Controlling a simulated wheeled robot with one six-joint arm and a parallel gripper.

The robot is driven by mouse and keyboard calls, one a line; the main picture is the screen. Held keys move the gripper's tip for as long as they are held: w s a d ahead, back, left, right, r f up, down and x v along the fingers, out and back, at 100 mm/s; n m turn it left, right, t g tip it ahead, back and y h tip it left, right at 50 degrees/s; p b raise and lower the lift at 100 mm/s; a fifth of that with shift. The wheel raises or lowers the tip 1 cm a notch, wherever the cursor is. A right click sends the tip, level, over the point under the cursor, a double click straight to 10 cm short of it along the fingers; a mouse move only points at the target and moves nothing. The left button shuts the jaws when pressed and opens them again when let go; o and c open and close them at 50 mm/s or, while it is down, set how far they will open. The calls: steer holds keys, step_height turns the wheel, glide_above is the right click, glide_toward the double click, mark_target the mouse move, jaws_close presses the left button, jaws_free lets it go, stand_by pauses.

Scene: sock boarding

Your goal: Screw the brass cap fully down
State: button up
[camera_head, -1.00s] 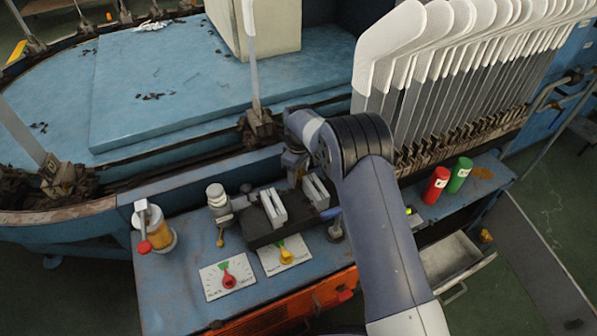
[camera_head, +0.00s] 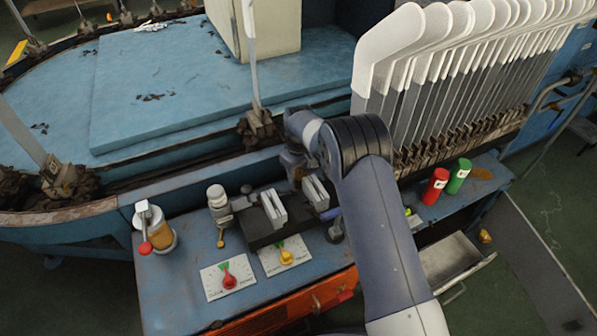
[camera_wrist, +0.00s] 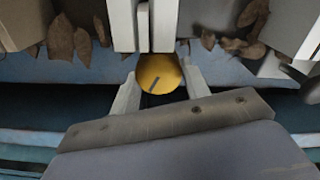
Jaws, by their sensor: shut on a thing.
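The brass cap (camera_wrist: 158,74) is a round yellow disc with a dark slot mark, near the middle of the wrist view. My gripper (camera_wrist: 160,86) has a pale finger on each side of the cap and is shut on it. Grey metal parts stand just beyond the cap at the top of the wrist view. How far the cap is threaded down cannot be told. In the head view, my arm hides the cap and most of the gripper.
On the blue bench (camera_head: 180,289) are a dark block with pale upright plates (camera_head: 273,209), an amber jar (camera_head: 160,237), two dial cards, a red cylinder (camera_head: 435,186) and a green cylinder (camera_head: 459,177). A rack of white-topped boards (camera_head: 445,50) stands at the right. A drawer (camera_head: 447,258) is open.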

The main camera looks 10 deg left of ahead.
steer(key=m, duration=0.6)
steer(key=shift+d+p, duration=0.1)
steer(key=shift+p, duration=0.3)
steer(key=m, duration=0.6)
steer(key=shift+w+d+m, duration=0.1)
steer(key=shift+d+m, duration=0.05)
steer(key=shift+m, duration=0.15)
steer(key=o, duration=1)
